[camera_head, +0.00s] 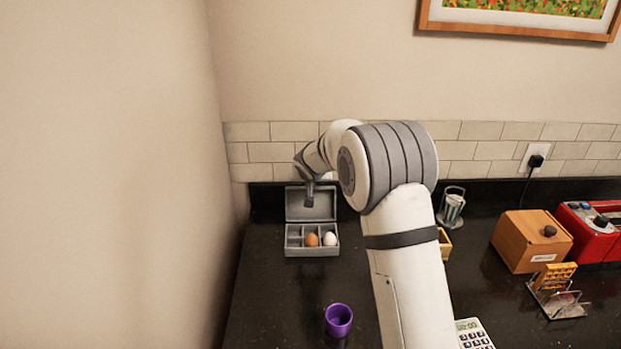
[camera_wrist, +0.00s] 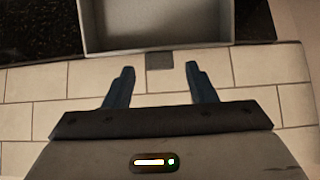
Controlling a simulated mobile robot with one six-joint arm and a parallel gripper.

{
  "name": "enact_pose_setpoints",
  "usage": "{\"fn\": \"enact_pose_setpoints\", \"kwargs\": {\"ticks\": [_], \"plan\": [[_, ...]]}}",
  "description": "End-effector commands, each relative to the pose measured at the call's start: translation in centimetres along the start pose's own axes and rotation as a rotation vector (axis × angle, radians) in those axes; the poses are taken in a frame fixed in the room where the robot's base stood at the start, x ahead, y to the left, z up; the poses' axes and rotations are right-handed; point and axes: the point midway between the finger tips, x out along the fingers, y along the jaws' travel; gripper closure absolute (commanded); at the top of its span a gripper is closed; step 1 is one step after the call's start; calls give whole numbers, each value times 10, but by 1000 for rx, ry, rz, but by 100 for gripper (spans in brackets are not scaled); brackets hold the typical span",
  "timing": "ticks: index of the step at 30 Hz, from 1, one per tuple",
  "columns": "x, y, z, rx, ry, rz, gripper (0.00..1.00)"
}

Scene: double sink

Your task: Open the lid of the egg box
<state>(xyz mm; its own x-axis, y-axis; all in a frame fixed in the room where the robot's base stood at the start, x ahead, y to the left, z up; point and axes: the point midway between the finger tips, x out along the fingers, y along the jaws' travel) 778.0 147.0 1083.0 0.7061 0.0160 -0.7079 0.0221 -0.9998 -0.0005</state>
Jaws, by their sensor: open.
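The grey egg box (camera_head: 312,252) stands on the dark counter near the left wall. Its lid (camera_head: 322,215) stands raised at the back, with the inside facing forward. A brown egg (camera_head: 312,240) and a white egg (camera_head: 330,239) sit in the compartments on its right side. My gripper (camera_head: 309,203) is in front of or at the raised lid; I cannot tell whether it touches. In the wrist view my gripper (camera_wrist: 159,80) is open with nothing between its fingers. The lid (camera_wrist: 160,44) shows beyond the fingertips, with a small grey tab on its edge.
A purple cup (camera_head: 338,320) stands in front of the egg box. A wooden box (camera_head: 531,241), a red appliance (camera_head: 590,235) and a wire rack with a waffle (camera_head: 556,282) stand to the right. A tiled wall (camera_head: 470,149) is close behind. The counter left of the cup is clear.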

Motion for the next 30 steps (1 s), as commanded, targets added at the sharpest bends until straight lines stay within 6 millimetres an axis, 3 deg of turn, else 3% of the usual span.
{"fn": "enact_pose_setpoints", "kwargs": {"ticks": [6,15,30], "plan": [[15,0,0,-1,1,-1,49],[16,0,0,-1,1,0,50],[16,-1,0,-2,1,-1,91]]}}
